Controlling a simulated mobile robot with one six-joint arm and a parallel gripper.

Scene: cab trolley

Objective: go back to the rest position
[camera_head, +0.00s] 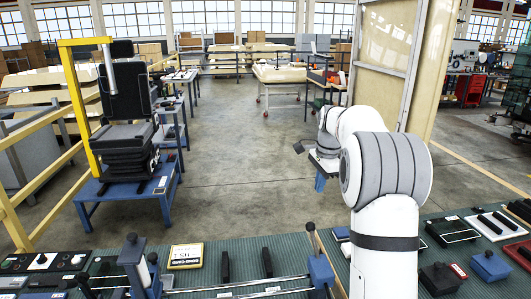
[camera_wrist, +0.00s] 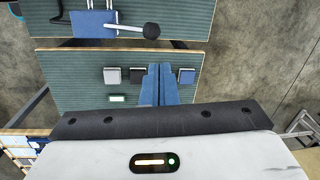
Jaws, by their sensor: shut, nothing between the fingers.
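My gripper (camera_wrist: 160,72) shows in the wrist view as two blue fingers pressed together, with nothing between them. It points over a green-topped surface that carries small blocks, and I cannot tell its height above it. In the head view my white and grey arm reaches forward from the lower right, and the blue gripper (camera_head: 320,182) hangs down at its far end, over the floor side beyond the near bench. The arm's near links hide part of that bench.
A near green bench (camera_head: 215,255) holds a lever fixture and black handles. The wrist view shows a grey block (camera_wrist: 112,76), a dark block (camera_wrist: 138,76) and a blue block (camera_wrist: 186,77). A seat (camera_head: 128,110) stands on a blue trolley at left. A tall panel (camera_head: 385,55) stands behind my arm. The central floor is clear.

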